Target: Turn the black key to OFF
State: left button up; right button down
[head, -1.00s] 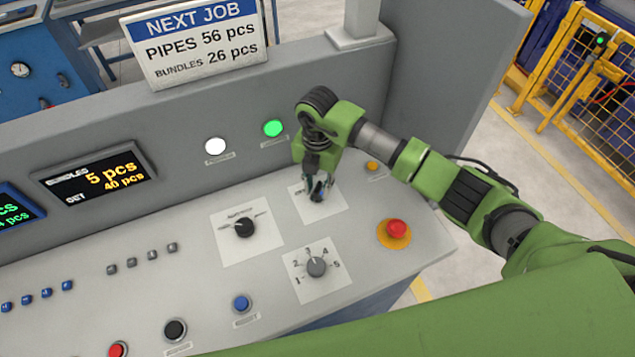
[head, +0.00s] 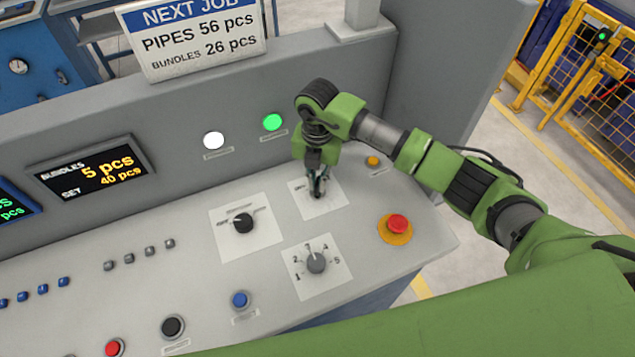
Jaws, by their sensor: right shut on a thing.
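My right gripper (head: 318,188) points down over a white label plate (head: 331,205) at the back right of the sloped console. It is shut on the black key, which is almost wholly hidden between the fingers. Only part of the lettering at the plate's left shows, too small to read, so I cannot tell the key's position. My left gripper is not in view.
A black selector knob (head: 243,223) is to the left, a grey numbered dial (head: 316,262) in front. A red mushroom button (head: 397,224) on a yellow base is to the right, a small orange button (head: 372,160) behind it. Green lamp (head: 272,122) glows on the back panel.

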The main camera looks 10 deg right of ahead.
aim_at(317, 181)
jog(key=n+b, duration=1.3)
jog(key=b, duration=0.2)
jog(key=shift+w+f, duration=0.1)
jog(key=shift+f, duration=0.05)
jog(key=shift+r+n+b, duration=0.2)
jog(key=shift+n+b, duration=1.1)
jog(key=shift+n, duration=0.5)
jog(key=shift+r, duration=0.1)
jog(key=c, duration=2.2)
grip_release()
notch_tip(317, 181, up, 12)
jog(key=shift+f, duration=0.1)
